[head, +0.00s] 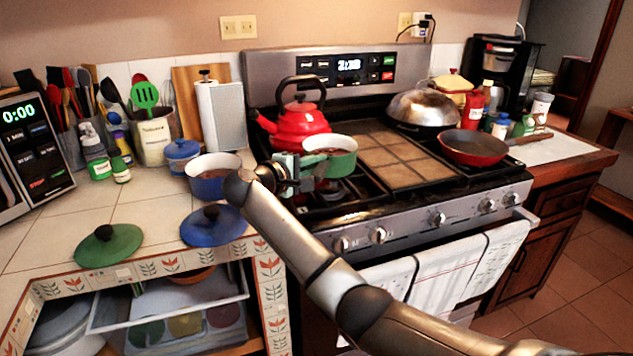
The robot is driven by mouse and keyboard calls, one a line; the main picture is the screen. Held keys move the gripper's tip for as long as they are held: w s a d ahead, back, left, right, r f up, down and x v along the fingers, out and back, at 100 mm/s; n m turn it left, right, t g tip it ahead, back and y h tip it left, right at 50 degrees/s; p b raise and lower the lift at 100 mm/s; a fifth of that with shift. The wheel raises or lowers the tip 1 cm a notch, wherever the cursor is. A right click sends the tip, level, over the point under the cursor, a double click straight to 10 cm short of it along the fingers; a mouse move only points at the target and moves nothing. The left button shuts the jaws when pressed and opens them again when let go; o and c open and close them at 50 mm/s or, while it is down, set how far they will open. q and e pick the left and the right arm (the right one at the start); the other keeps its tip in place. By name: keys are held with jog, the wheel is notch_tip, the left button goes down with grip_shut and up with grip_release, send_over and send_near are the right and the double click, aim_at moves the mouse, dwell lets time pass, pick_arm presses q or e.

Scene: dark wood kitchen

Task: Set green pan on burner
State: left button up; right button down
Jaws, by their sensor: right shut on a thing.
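The green pan (342,163), with a pale inside and reddish-brown contents, is at the left side of the stove, in front of the red kettle. My right gripper (308,170) is shut on its left side. The pan is level and over the left front burner area (343,192); I cannot tell whether its base touches the grate. My wrist hides part of the pan and burner. My left gripper is not in view.
A red kettle (297,125) stands close behind the pan. A blue pot (208,185) is on the counter close left of my wrist. Green (110,244) and blue (213,228) lids lie in front. A griddle (395,155), wok (422,108) and red skillet (470,150) occupy the stove's middle and right.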

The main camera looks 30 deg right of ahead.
jog(key=shift+w+d+f, duration=0.1)
jog(key=shift+w+f, duration=0.1)
jog(key=shift+f, duration=0.5)
jog(key=shift+w+d+f, duration=0.15)
jog(key=shift+f, duration=0.6)
jog(key=shift+w+d+f, duration=0.1)
jog(key=shift+w+f, duration=0.1)
jog(key=shift+f, duration=0.5)
jog(key=shift+f, duration=0.2)
jog(key=c, duration=0.8)
grip_release()
